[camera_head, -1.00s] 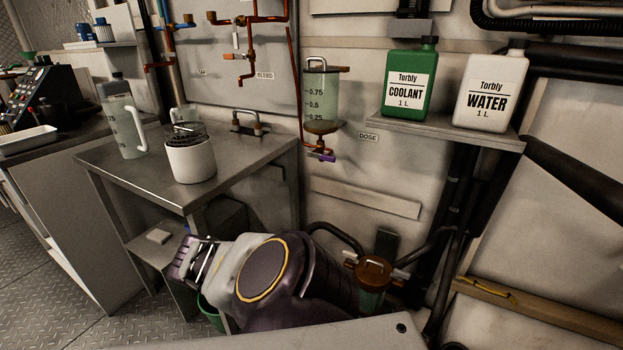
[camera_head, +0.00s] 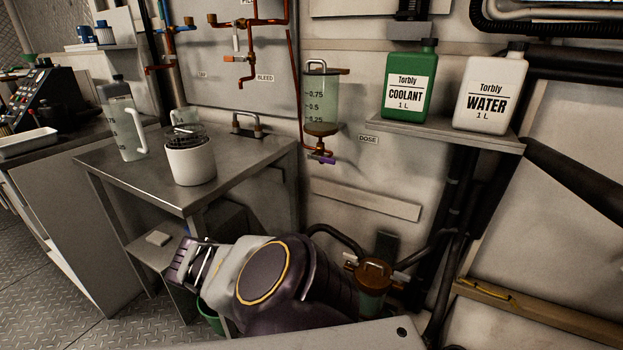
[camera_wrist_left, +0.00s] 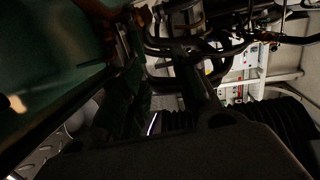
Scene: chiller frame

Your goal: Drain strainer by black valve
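The strainer (camera_head: 373,277) is low on the wall right of my arm in the head view, with a brown cap and a greenish clear bowl. Its lower end is hidden behind a grey panel edge. I cannot make out the black valve. My purple and grey arm crosses the lower middle, and its gripper is out of the head view. In the left wrist view, the dark fingers of my left gripper (camera_wrist_left: 158,58) reach up beside a dark green surface (camera_wrist_left: 50,75) that I cannot identify. It is too dark to tell their opening. My right gripper is not in view.
A green bucket (camera_head: 211,316) is partly hidden behind my arm. A metal table (camera_head: 240,163) holds a white cup (camera_head: 190,163) and a jug (camera_head: 122,125). Black hoses (camera_head: 440,240) run beside the strainer. Coolant (camera_head: 408,85) and water (camera_head: 490,92) bottles stand on a shelf.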

